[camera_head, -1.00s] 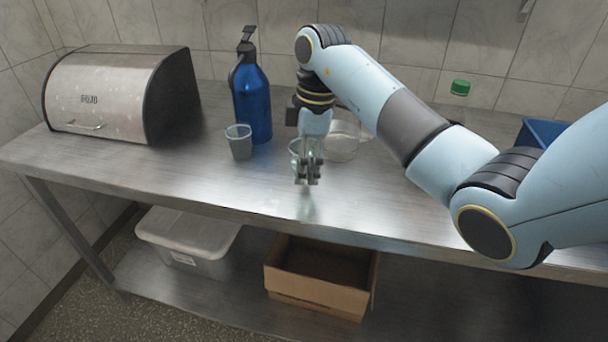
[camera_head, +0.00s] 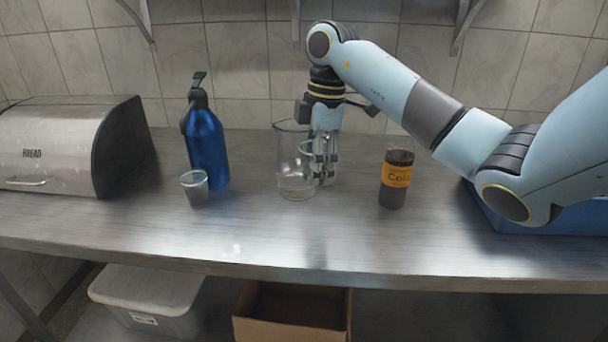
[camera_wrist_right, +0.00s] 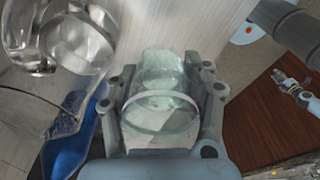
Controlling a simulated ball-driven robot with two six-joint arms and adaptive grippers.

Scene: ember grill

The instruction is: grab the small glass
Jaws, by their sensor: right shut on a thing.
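The small clear glass (camera_wrist_right: 160,100) shows between the fingers of my right gripper (camera_wrist_right: 162,105) in the right wrist view, its round rim facing the camera. In the head view the right gripper (camera_head: 322,176) points down, shut on this glass (camera_head: 306,152), which shows only faintly beside the fingers. It overlaps a larger clear glass vessel (camera_head: 290,178) standing on the counter. Whether the small glass is clear of the counter is hard to tell. The larger vessel also shows at upper left in the wrist view (camera_wrist_right: 72,42). My left gripper is not in view.
Below are a lidded plastic bin (camera_head: 150,290) and a cardboard box (camera_head: 290,325).

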